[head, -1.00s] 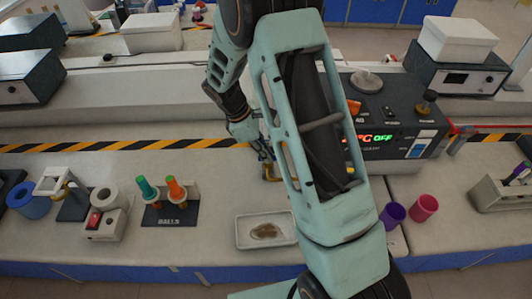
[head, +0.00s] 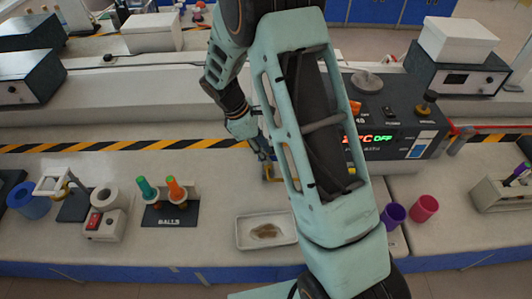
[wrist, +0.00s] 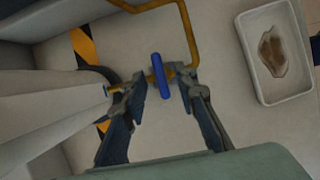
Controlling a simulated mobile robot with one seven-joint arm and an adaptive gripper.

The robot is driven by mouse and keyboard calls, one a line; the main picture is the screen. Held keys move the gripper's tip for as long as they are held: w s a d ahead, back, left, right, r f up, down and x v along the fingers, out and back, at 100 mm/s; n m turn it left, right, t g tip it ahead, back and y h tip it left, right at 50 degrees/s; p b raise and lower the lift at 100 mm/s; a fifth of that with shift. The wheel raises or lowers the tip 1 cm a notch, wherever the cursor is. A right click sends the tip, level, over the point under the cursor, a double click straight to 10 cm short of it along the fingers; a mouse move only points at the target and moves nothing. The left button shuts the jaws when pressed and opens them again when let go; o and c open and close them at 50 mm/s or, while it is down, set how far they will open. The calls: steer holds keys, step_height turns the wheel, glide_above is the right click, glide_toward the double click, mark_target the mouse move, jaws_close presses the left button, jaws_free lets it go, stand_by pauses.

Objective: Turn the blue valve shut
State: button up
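The blue valve (wrist: 161,76) shows in the wrist view as a short blue bar handle on a brass-yellow pipe (wrist: 188,30). My gripper (wrist: 160,80) is open, with one finger to each side of the blue handle. Gaps show between the handle and both fingertips; I cannot tell how deep the handle lies between them. In the head view my gripper (head: 264,154) is above a bit of the yellow pipe (head: 270,179), partly behind my arm. The blue handle cannot be made out there.
A white tray with a brown patch (head: 242,238) lies near the pipe. A dark device with a lit display (head: 400,152) stands behind my arm. Purple (head: 393,214) and pink (head: 424,208) cups stand right. A stand with green and orange pieces (head: 170,212) is left.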

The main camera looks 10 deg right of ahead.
steer(key=s+v, duration=0.1)
steer(key=v, duration=1)
steer(key=shift+w, duration=0.45)
